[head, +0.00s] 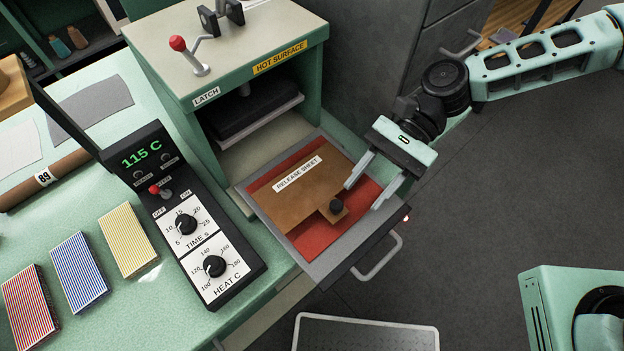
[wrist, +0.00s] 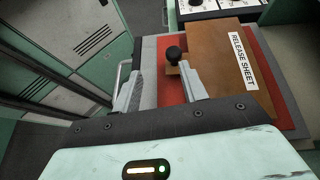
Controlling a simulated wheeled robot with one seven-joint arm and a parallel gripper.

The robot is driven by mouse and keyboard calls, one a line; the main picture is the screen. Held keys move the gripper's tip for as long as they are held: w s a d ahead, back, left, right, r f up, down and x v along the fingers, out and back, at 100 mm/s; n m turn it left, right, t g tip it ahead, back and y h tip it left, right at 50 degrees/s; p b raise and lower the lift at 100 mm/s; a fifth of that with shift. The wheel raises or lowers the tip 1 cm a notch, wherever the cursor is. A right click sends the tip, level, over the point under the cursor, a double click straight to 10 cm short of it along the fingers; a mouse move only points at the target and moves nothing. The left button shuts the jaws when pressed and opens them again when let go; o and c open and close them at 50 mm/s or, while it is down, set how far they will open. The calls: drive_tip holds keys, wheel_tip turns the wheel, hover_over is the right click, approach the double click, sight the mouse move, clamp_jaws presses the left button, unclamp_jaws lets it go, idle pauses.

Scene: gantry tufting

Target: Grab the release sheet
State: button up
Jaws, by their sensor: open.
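The release sheet (head: 290,190) is a brown sheet with a white label, lying on a red pad (head: 322,238) in a pulled-out drawer of the press. A tab with a black knob (head: 337,207) sticks out from its edge. My gripper (head: 367,194) is open over the right part of the drawer, with its fingers apart and nothing between them that I can make out. In the wrist view the knob (wrist: 173,54) is just beyond the fingertip on the right, and the sheet (wrist: 228,70) lies to the right. I cannot tell how high the fingers are above the pad.
The green press (head: 225,60) with a "HOT SURFACE" label stands behind the drawer (head: 335,265), whose handle (head: 380,258) faces front. A control box (head: 190,225) reading 115 C sits on the left. Striped cards (head: 78,272) lie on the green table. Open floor is at right.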

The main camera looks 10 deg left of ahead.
sight(337, 204)
drive_tip(key=shift+w+a+r+m+y, duration=0.15)
drive_tip(key=shift+w+m+y, duration=0.2)
drive_tip(key=shift+w, duration=0.05)
drive_tip(key=shift+w+a+r+m+y, duration=0.1)
drive_tip(key=shift+w+r+m+y, duration=0.05)
drive_tip(key=shift+w+m+y, duration=0.25)
drive_tip(key=shift+a+p, duration=0.15)
drive_tip(key=shift+p, duration=0.15)
drive_tip(key=p+x, duration=0.2)
drive_tip(key=x, duration=0.4)
drive_tip(key=shift+s, duration=0.15)
drive_tip(key=shift+s+a+f, duration=0.25)
drive_tip(key=shift+s+a, duration=0.05)
clamp_jaws()
